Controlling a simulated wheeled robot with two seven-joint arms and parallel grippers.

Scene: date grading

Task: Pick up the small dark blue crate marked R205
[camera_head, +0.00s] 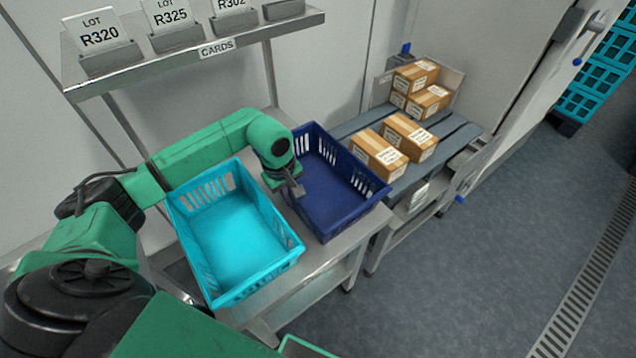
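A dark blue crate (335,197) stands on the right part of a steel table, upright and empty as far as I see. No R205 mark is readable on it from here. My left gripper (297,190) points down at the crate's left side, by the rim nearest the light blue crate. The fingers look small and partly hidden by the wrist, so I cannot tell whether they are apart or closed on the rim. My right gripper is out of view.
An empty light blue crate (237,245) stands close on the left, under my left arm. A card shelf (215,47) with lot cards hangs above. Cardboard boxes (378,155) sit on a slatted stand at the right.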

